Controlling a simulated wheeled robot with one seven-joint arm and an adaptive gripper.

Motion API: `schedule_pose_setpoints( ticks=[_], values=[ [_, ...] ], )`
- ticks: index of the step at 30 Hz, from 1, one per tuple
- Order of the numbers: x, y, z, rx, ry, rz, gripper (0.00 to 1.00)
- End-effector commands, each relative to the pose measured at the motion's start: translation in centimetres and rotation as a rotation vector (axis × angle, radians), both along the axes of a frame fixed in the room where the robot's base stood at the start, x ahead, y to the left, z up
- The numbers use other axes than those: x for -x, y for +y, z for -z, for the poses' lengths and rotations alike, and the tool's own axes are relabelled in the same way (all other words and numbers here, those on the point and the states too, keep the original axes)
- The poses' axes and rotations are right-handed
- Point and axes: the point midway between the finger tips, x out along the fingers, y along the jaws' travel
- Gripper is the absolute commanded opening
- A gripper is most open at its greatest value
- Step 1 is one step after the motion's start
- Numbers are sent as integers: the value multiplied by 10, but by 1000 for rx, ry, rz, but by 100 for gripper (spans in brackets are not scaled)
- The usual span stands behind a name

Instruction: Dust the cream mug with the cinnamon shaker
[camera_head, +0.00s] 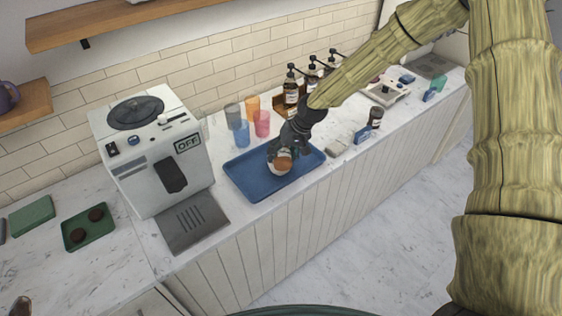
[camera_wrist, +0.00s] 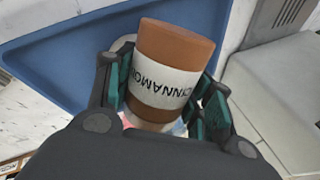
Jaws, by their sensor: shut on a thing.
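The cinnamon shaker (camera_wrist: 171,77) is a brown cylinder with a white label reading CINNAMON, upside down in the wrist view. My gripper (camera_wrist: 165,100) is shut on it, one finger on each side. In the head view my gripper (camera_head: 290,143) is above the blue tray (camera_head: 245,178), with the brown shaker (camera_head: 284,161) at its fingertips. A cream mug (camera_head: 278,168) shows partly just below and beside the shaker, over the tray. The mug's inside is mostly hidden.
A white coffee machine (camera_head: 150,150) marked OFF stands left of the tray. Several coloured cups (camera_head: 262,122) and pump bottles (camera_head: 291,88) stand behind it. A dark jar (camera_head: 376,117) and small items (camera_head: 362,134) sit to the right. The tray's left part is bare.

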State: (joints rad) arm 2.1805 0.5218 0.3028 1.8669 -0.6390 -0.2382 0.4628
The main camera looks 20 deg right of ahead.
Motion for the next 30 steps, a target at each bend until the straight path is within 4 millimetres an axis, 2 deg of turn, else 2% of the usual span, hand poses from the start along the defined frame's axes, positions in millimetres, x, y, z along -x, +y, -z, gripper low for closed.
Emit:
schedule_pose_setpoints(
  ticks=[30],
  values=[
    [-2, 0, -5, 28, -154, -1, 25]
  ],
)
